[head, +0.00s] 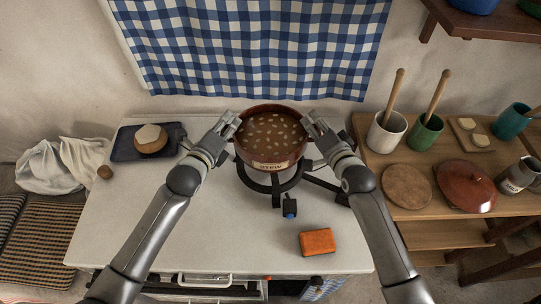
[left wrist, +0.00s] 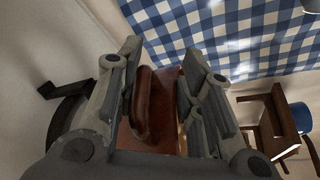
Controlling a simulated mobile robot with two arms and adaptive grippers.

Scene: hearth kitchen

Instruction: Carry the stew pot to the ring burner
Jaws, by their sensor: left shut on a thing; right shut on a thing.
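The stew pot (head: 269,134) is brown-red, full of brown stew with pale pieces, and has a STEW label on its front. It is upright over the black ring burner (head: 276,188); I cannot tell whether it touches the ring or hangs just above it. My left gripper (head: 231,123) is shut on the pot's left handle, which shows between the fingers in the left wrist view (left wrist: 148,106). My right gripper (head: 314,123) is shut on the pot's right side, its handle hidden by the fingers. Part of the burner's far side is hidden behind the pot.
The white counter (head: 140,225) is clear at front left. An orange sponge (head: 317,242) lies at front right. A dark board with a loaf (head: 151,139) lies at back left. The wooden shelf at right holds crocks, a round board (head: 406,186) and a red-brown lid (head: 465,186).

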